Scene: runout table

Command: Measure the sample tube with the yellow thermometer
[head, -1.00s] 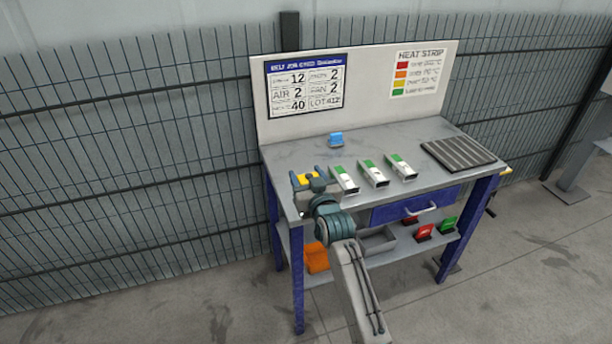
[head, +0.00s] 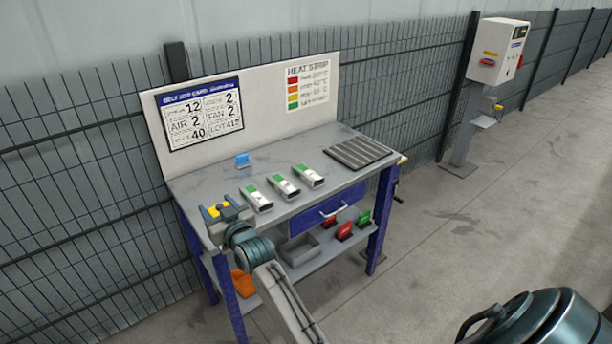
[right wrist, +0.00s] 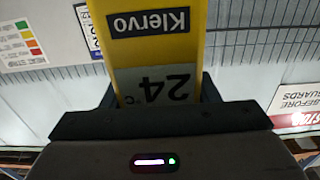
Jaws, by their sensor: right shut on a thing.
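My right gripper (head: 222,214) is shut on the yellow thermometer (head: 214,210), above the table's left end in the head view. The right wrist view shows the thermometer (right wrist: 152,50) close up, with a "Klervo" label and a display reading 24 °C, upside down. I cannot tell which is the sample tube. The thermometer is apart from them. My left gripper is not in view.
The grey table (head: 215,180) has a backboard with a job card (head: 200,113) and a heat strip chart (head: 307,86). A blue item (head: 242,160) stands behind the tubes; a dark ribbed mat (head: 358,153) lies right. Red, green and orange items sit on the lower shelf.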

